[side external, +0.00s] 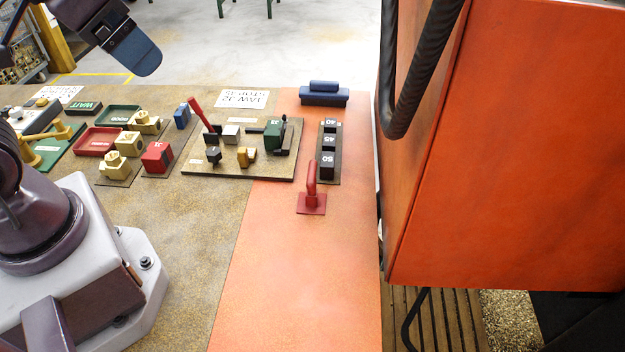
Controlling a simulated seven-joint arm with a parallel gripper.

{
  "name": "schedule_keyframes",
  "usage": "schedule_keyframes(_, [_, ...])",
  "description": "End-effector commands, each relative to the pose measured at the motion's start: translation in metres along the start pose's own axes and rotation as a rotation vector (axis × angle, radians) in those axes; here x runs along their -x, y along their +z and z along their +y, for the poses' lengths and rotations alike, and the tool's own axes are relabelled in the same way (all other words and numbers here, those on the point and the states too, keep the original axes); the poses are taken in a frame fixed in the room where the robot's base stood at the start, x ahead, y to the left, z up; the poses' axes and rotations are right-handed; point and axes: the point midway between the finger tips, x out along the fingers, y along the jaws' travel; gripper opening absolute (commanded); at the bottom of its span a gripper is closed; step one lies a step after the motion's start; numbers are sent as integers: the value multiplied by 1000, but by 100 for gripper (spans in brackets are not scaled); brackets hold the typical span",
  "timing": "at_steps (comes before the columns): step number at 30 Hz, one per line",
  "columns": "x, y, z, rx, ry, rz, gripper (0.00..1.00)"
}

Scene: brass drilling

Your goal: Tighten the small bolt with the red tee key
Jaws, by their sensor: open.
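My gripper (138,52) is at the top left, raised over the back edge of the bench and apart from everything on it. Only its side shows, so the gap between its fingers is hidden; nothing is seen held. A red upright piece with a rounded top (311,182) stands on a square red base on the orange strip; I cannot tell if it is the tee key. A slanted red bar (201,114) rises from the fixture board (228,172). The board carries several small blocks and a green vise-like block (274,136). I cannot make out which part is the small bolt.
A dark rack of numbered blocks (329,153) and a blue block (324,94) stand right of the board. Red (97,142) and green (119,114) trays and brass blocks lie left. A large orange cabinet (520,150) bounds the right. The front of the bench is clear.

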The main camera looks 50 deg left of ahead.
Motion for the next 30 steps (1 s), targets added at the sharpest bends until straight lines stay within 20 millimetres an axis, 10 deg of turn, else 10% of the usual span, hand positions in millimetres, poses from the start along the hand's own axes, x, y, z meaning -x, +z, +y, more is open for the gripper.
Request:
schedule_keyframes(5, [-15,3,2,-12,4,-77,43])
schedule_keyframes(14, [-84,-25,17,-226,35,-339,43])
schedule_keyframes(30, [-274,-60,64,-1607,463,-448,43])
